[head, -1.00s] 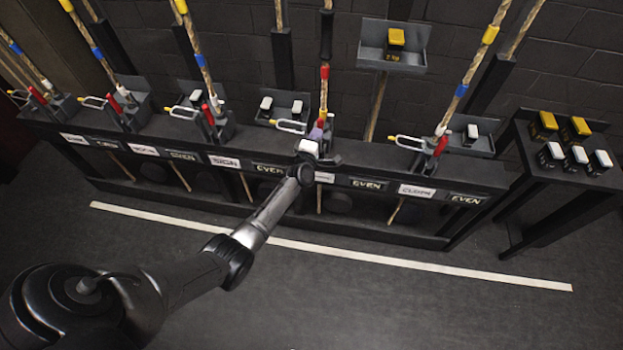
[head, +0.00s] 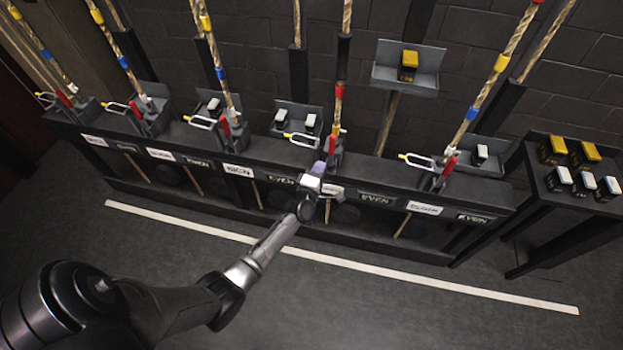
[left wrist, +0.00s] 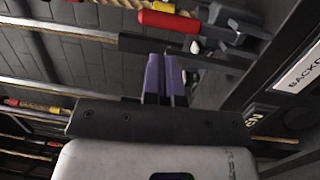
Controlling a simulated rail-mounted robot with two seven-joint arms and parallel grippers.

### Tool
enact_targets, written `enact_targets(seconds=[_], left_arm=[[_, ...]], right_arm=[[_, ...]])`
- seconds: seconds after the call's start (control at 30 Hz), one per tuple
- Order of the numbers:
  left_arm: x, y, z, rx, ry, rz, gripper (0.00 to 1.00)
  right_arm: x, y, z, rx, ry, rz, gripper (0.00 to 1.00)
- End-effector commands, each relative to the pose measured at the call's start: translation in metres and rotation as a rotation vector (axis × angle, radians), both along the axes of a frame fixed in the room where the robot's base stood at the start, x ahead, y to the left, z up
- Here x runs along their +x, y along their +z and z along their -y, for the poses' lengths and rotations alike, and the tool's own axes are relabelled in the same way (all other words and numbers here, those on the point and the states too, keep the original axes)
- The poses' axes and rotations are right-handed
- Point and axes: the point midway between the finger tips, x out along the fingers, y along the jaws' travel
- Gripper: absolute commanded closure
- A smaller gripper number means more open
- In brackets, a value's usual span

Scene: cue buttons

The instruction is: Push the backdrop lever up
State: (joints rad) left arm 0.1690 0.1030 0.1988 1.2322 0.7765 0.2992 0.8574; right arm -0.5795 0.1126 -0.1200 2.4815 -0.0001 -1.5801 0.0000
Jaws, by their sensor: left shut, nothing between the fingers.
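The backdrop lever has a red handle (head: 333,146) and sits on the rail at the foot of a rope, right of the middle in the head view. My left gripper (head: 318,168) is just in front of and below the lever. Its purple fingers (left wrist: 165,78) are shut and empty, and in the left wrist view they look apart from the handle. A white label reading "BACKD" (left wrist: 302,71) is cut off at the right edge.
Similar red-handled levers with ropes stand along the black rail (head: 262,165) on both sides, one fairly close at right (head: 449,164). A grey tray with a yellow-topped weight (head: 409,65) is behind. A side table (head: 534,192) holds several weights. The floor in front is clear.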

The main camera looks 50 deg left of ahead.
Motion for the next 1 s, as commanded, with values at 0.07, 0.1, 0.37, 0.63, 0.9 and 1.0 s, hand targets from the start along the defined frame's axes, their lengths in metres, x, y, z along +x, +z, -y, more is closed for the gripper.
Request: enact_targets(seconds=[0.07, 0.1, 0.37, 0.63, 0.9, 1.0], left_arm=[[-0.015, 0.001, 0.006, 0.0, 0.0, -0.001, 1.0], [-0.021, 0.001, 0.009, 0.0, 0.0, -0.001, 1.0], [-0.047, 0.001, 0.021, 0.001, 0.001, 0.0, 1.0], [-0.055, 0.0, 0.024, 0.001, 0.001, 0.001, 1.0], [-0.054, 0.0, 0.024, 0.001, 0.001, 0.0, 1.0], [-0.054, 0.0, 0.024, 0.001, 0.001, 0.0, 1.0]], right_arm=[[0.0, 0.004, 0.0, -0.001, 0.001, -0.001, 0.57], [0.0, 0.005, 0.001, -0.002, 0.002, -0.001, 0.57], [-0.001, 0.009, 0.003, -0.012, 0.008, -0.002, 0.57], [-0.001, 0.009, 0.004, -0.013, 0.009, -0.002, 0.57], [-0.001, 0.009, 0.002, -0.007, 0.005, -0.003, 0.57], [-0.001, 0.009, 0.001, -0.005, 0.003, -0.003, 0.57]])
